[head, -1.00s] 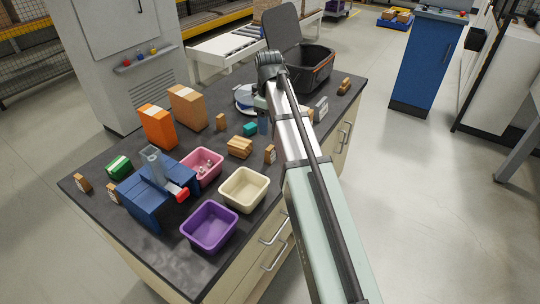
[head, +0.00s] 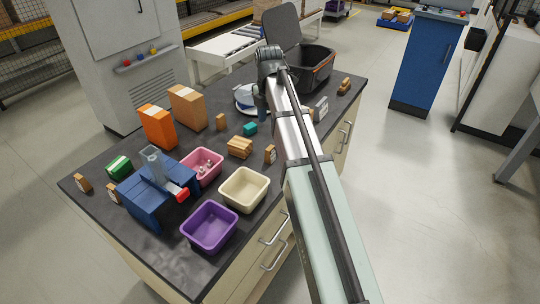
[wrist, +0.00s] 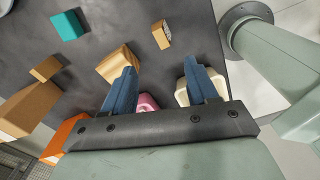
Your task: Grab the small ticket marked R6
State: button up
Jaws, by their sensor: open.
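Several small wooden tickets stand on the dark table, and I cannot read R6 on any of them. One with a pale face (head: 270,154) stands right of the wooden block stack; what looks like the same ticket is in the wrist view (wrist: 161,34), beyond my fingertips. Others stand at the left end (head: 83,183), beside the blue device (head: 113,193), near the orange box (head: 220,122) and at the far right (head: 344,86). My gripper (wrist: 160,72) is open and empty, its blue fingers apart above the table. In the head view my arm partly hides it.
Pink (head: 203,166), cream (head: 243,189) and purple (head: 209,227) bins stand along the front. A blue device (head: 155,200), orange box (head: 157,126), wooden stack (head: 240,147) and teal block (head: 250,128) are nearby. A black crate (head: 318,66) stands at the far end.

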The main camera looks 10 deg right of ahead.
aim_at(270, 147)
jog(key=shift+s+d+f+n, duration=0.1)
jog(key=shift+f+n, duration=0.45)
jog(key=shift+f, duration=1.75)
jog(key=shift+w+d+f+n, duration=0.1)
jog(key=shift+f+n, duration=0.5)
jog(key=shift+f, duration=1.7)
jog(key=shift+s+f+n, duration=0.1)
jog(key=shift+f+n, duration=0.45)
jog(key=shift+f, duration=1.75)
jog(key=shift+c, duration=0.2)
grip_shut()
